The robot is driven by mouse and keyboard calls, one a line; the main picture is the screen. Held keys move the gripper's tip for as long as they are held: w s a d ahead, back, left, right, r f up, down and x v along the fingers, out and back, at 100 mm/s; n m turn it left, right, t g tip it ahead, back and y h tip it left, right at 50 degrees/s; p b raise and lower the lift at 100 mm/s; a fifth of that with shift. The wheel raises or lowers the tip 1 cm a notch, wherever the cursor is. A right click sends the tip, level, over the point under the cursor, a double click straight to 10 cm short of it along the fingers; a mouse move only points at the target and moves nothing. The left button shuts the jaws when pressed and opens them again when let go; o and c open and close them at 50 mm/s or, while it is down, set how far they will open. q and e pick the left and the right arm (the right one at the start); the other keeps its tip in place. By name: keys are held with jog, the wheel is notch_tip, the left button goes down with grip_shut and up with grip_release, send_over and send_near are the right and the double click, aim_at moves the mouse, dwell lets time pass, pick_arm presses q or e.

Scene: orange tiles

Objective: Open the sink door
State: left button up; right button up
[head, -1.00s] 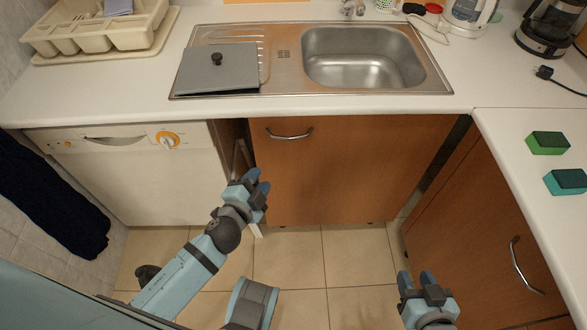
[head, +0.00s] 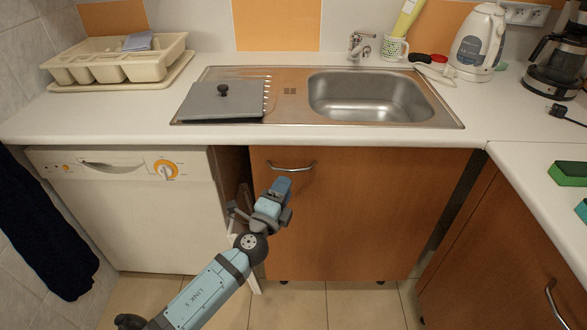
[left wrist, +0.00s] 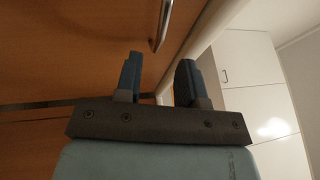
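The sink door (head: 350,215) is a brown wood panel below the sink (head: 365,97), and it looks shut. Its metal bar handle (head: 290,167) is near the door's top left. My left gripper (head: 281,190) is in front of the door, just below the handle. In the left wrist view, its two blue fingers (left wrist: 158,80) are spread apart with nothing between them. The handle (left wrist: 162,27) shows there beyond the fingertips, apart from them. My right gripper is out of view.
The white dishwasher (head: 130,205) stands left of the door, with a narrow gap between. A brown cabinet (head: 500,255) with a bar handle (head: 560,304) juts forward on the right. The worktop (head: 90,117) edge overhangs the door. Tiled floor is free below.

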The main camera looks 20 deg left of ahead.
aim_at(294, 170)
pick_arm(q)
jog(key=x, duration=0.6)
jog(key=shift+w+d, duration=0.1)
jog(key=shift+w, duration=0.2)
grip_shut()
